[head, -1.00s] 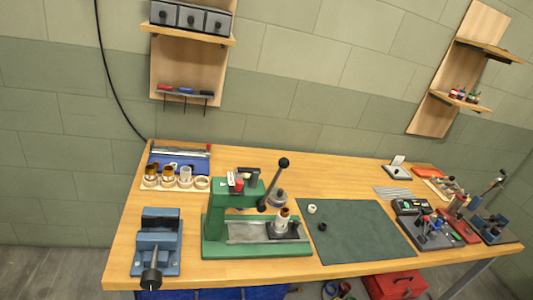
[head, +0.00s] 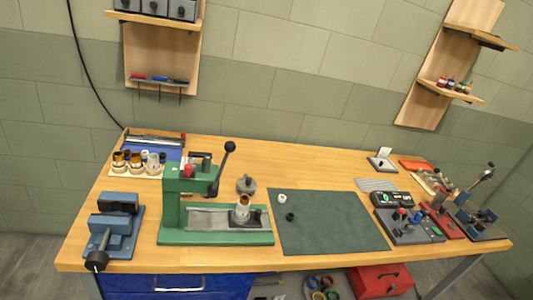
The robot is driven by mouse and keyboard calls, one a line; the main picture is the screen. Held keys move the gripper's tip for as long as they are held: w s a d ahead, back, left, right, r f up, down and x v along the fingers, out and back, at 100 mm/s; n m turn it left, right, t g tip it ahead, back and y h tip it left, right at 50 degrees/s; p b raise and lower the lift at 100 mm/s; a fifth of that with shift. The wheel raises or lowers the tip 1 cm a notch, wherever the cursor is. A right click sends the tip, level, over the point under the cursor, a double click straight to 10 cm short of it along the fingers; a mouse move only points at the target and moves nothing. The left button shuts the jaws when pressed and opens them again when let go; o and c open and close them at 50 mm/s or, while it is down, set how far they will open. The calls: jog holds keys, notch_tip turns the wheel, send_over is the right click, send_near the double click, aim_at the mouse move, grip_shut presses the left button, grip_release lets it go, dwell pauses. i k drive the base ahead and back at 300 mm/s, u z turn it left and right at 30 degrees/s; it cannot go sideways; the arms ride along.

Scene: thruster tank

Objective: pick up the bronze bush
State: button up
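Bronze-brown bushes (head: 119,160) stand in a pale wooden rack (head: 122,174) at the back left of the bench, beside paler, silvery ones. Another piece with a bronze-brown top and pale body (head: 243,206) stands upright on the base of the green press (head: 172,212). It is too small to tell whether this is one piece or two. I cannot tell which one the task means. My gripper is not in view, and nothing shows as held.
A blue vise (head: 118,222) stands at the bench's left front. A dark green mat (head: 335,225) with a white and a black ring lies right of the press. Electrical gear (head: 410,225) and small fixtures crowd the right end. The press lever (head: 222,170) sticks up.

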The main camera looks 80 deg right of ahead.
aim_at(244, 197)
jog(key=z, duration=1.05)
jog(key=i, duration=1)
